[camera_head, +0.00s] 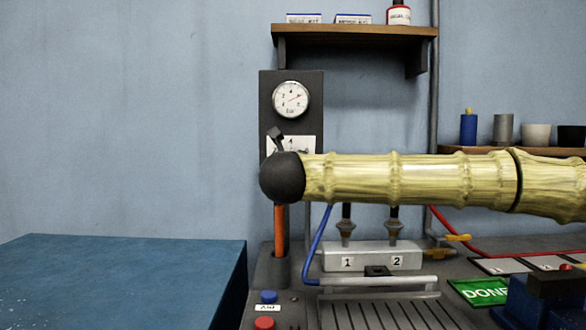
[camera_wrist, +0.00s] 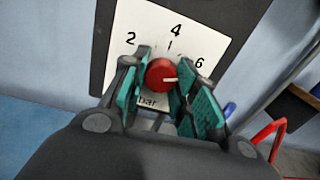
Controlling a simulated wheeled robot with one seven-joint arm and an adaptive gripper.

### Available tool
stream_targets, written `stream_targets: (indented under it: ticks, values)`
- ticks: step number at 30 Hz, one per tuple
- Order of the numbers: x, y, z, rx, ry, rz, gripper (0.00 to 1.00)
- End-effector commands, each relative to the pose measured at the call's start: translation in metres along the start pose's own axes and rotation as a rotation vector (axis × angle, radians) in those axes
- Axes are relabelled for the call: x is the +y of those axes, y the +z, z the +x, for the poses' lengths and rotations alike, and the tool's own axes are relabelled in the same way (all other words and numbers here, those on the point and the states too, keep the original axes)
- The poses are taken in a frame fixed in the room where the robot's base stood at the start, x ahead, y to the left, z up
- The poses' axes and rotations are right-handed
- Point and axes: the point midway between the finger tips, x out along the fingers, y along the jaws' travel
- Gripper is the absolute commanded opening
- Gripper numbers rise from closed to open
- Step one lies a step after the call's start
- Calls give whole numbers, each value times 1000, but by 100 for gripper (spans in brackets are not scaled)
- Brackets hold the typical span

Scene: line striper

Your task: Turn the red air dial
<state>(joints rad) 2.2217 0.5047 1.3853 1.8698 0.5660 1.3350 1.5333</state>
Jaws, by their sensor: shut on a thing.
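The red air dial (camera_wrist: 158,73) sits on a white scale plate (camera_wrist: 150,30) marked 2, 4 and 6, with "bar" below. Its white mark points right in the wrist view, a little below the 6. My gripper (camera_wrist: 164,66) has its teal-padded fingers on either side of the dial, shut on it. In the head view, my arm hides the dial; the top of the scale plate (camera_head: 303,143) and a dark piece of my gripper (camera_head: 275,138) show above it. A round gauge (camera_head: 291,99) sits higher on the dark panel, its red needle pointing up and right.
A metal block (camera_head: 372,258) marked 1 and 2, a blue button (camera_head: 269,297), a red button (camera_head: 264,323) and a green DONE sign (camera_head: 480,291) are on the bench. A blue surface (camera_head: 120,275) lies clear at left.

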Motion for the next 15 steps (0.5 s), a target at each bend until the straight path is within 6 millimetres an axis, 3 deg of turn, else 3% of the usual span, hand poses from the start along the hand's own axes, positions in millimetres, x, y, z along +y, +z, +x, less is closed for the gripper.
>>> stream_targets:
  ticks: [13, 14, 15]
  values:
    - [1, -4, 0, 6, 1, 9, 5]
    - [1, -4, 0, 6, 1, 9, 31]
    - [1, -4, 0, 6, 1, 9, 38]
